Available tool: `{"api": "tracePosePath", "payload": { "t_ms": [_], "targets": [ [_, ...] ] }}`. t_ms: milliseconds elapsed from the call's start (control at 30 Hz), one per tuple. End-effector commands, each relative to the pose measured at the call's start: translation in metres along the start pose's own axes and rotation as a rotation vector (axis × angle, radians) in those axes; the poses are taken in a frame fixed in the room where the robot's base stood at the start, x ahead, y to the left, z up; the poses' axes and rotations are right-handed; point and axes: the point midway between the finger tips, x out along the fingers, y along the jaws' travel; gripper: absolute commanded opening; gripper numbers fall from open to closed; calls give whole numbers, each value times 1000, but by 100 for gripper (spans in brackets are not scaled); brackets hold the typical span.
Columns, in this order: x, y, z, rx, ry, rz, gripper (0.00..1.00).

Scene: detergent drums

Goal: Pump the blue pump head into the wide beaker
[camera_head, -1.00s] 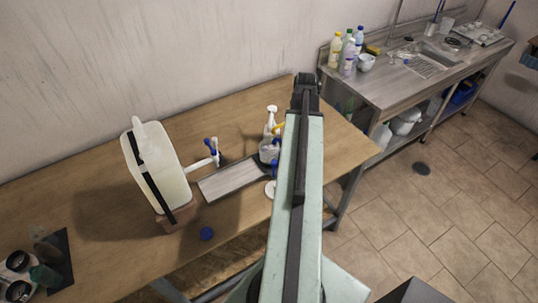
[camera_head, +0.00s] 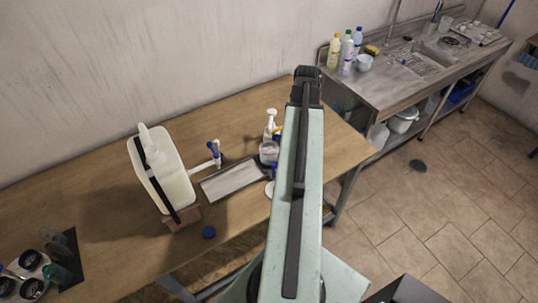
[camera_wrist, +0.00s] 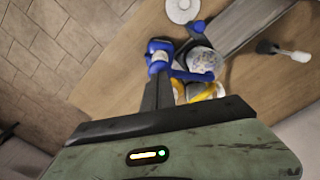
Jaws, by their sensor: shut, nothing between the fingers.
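My gripper (camera_wrist: 158,88) is shut and empty; its dark fingers point at a blue part (camera_wrist: 161,47) in the wrist view. I cannot tell whether they touch it, or whether this is the blue pump head. Beside it is a clear round vessel (camera_wrist: 200,58) with blue around it, perhaps the wide beaker. It also shows in the head view (camera_head: 268,152), left of my arm. A yellow part (camera_wrist: 200,91) lies partly behind my fingers. A white pump bottle (camera_head: 271,120) stands behind the vessel in the head view. My arm hides the fingertips there.
A grey tray (camera_head: 232,180) lies between tap and vessel. A white disc (camera_wrist: 183,10) lies nearby.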

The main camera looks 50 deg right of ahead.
Motion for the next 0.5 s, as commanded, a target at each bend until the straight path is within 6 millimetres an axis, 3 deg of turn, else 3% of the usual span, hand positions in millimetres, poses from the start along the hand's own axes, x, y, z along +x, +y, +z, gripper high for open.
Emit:
{"api": "tracePosePath", "payload": {
  "t_ms": [167, 500],
  "targets": [
    [-8, 0, 0, 0, 0, 0, 0],
    [-49, 0, 0, 0, 0, 0, 0]
  ]
}}
